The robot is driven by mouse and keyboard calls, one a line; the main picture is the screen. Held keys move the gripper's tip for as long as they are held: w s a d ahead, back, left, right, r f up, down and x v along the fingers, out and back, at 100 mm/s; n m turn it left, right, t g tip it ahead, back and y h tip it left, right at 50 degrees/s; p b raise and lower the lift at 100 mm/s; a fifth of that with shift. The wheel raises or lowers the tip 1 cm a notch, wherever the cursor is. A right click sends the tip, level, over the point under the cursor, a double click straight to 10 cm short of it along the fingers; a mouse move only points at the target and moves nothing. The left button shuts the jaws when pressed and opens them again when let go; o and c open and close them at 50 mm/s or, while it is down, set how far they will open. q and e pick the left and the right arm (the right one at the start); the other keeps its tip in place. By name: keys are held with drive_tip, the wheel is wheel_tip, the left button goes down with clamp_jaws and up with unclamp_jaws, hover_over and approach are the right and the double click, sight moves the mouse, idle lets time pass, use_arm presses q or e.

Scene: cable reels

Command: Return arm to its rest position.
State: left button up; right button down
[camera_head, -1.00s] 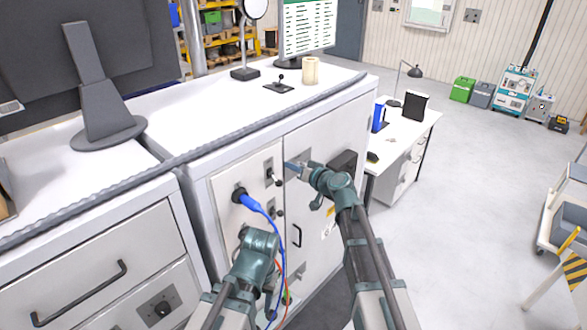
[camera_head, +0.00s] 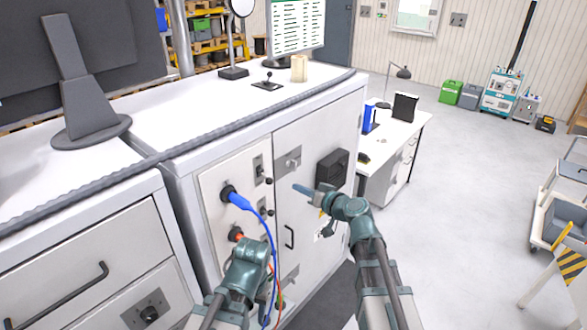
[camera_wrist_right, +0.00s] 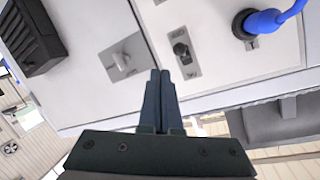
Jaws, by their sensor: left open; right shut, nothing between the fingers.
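My right gripper (camera_head: 300,189) is shut and empty in front of the cabinet door, below the metal latch (camera_head: 291,161) and apart from it. In the right wrist view its fingers (camera_wrist_right: 160,100) are pressed together, with the latch (camera_wrist_right: 123,60) and a black toggle switch (camera_wrist_right: 181,50) beyond them. My left gripper (camera_head: 244,262) is low in front of the cabinet panel; its fingers are mostly hidden by its own wrist. A blue plug (camera_head: 238,200) with a blue cable sits in the panel, above an orange-red plug (camera_head: 236,234).
A black vented box (camera_head: 332,169) sticks out from the door right of my right gripper. The door has a dark handle (camera_head: 289,237). Loose cables hang near my left arm. A white desk (camera_head: 405,132) stands behind; open floor lies to the right.

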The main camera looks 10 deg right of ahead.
drive_tip(key=s+a+f+n+g+h+b, duration=0.1)
drive_tip(key=s+a+f+n+g+b, duration=0.15)
drive_tip(key=s+a+f+g, duration=0.4)
drive_tip(key=s+a+f+n+g+h+b, duration=0.15)
drive_tip(key=s+a+f+b, duration=0.25)
drive_tip(key=s+f, duration=0.6)
drive_tip(key=s+d+f+g+h+b, duration=0.2)
drive_tip(key=s+d+f+h, duration=0.1)
drive_tip(key=s+f, duration=0.2)
drive_tip(key=s+d+f+m+g+h+b, duration=0.1)
drive_tip(key=s+d+f+g+h, duration=0.2)
drive_tip(key=s+f+h, duration=0.1)
drive_tip(key=shift+s+d+f+b, duration=0.4)
drive_tip(key=shift+s+f, duration=0.25)
drive_tip(key=shift+s, duration=0.5)
